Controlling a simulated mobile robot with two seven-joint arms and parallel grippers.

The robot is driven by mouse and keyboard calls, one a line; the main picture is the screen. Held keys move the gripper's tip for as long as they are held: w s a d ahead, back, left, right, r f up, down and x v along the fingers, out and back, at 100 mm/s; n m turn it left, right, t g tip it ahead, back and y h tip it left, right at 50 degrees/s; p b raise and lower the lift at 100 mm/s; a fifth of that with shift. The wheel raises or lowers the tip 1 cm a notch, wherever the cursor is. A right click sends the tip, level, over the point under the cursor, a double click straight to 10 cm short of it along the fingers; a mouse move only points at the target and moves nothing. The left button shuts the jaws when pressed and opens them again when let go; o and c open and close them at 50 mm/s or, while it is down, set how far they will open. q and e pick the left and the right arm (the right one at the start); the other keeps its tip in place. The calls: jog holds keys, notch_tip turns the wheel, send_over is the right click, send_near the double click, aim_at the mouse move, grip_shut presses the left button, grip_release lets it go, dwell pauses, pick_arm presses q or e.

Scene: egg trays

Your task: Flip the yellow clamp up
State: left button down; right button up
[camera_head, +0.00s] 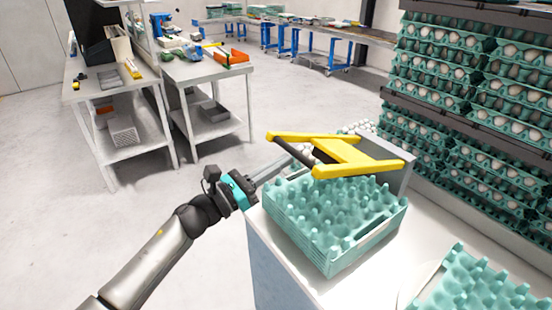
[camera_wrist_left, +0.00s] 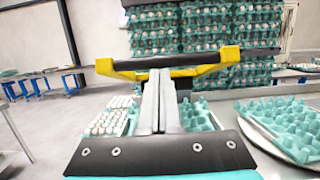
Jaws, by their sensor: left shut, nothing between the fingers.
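The yellow clamp (camera_head: 345,156) is a yellow frame with a dark crossbar (camera_head: 291,151) at its left end. It lies roughly level above the stack of green egg trays (camera_head: 325,225) and is joined to a grey block at the right. In the left wrist view the clamp (camera_wrist_left: 230,55) spans the upper middle, with its dark crossbar across the picture. My left gripper (camera_head: 299,154) is shut and empty, with its fingertips at or just under the crossbar. The wrist view shows the shut fingers (camera_wrist_left: 160,80) meeting the bar; exact contact is unclear. My right gripper is not in view.
A grey bracket block (camera_head: 390,160) stands behind the stack. More green trays (camera_head: 480,290) lie at the lower right on the white table (camera_head: 350,285). A tall rack of egg-filled trays (camera_head: 470,90) stands at the right.

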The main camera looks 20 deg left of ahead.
pick_arm(q)
jog(key=r+p, duration=0.1)
jog(key=r, duration=0.1)
jog(key=w+d+r+p, duration=0.1)
jog(key=r+p, duration=0.1)
jog(key=r, duration=0.1)
jog(key=w+r+p, duration=0.1)
jog(key=r+p, duration=0.1)
jog(key=shift+w+d+r, duration=0.1)
jog(key=shift+d+r, duration=0.15)
jog(key=shift+d, duration=0.05)
jog(key=w+d+r+p, duration=0.2)
jog(key=w+d+r, duration=0.3)
jog(key=w+r, duration=0.2)
jog(key=w+d+r+p, duration=0.2)
jog(key=w+d+r, duration=0.4)
jog(key=r, duration=0.3)
jog(key=shift+w+d+r, duration=0.25)
jog(key=shift+w+r, duration=0.1)
jog(key=shift+w, duration=0.5)
jog(key=shift+w, duration=0.1)
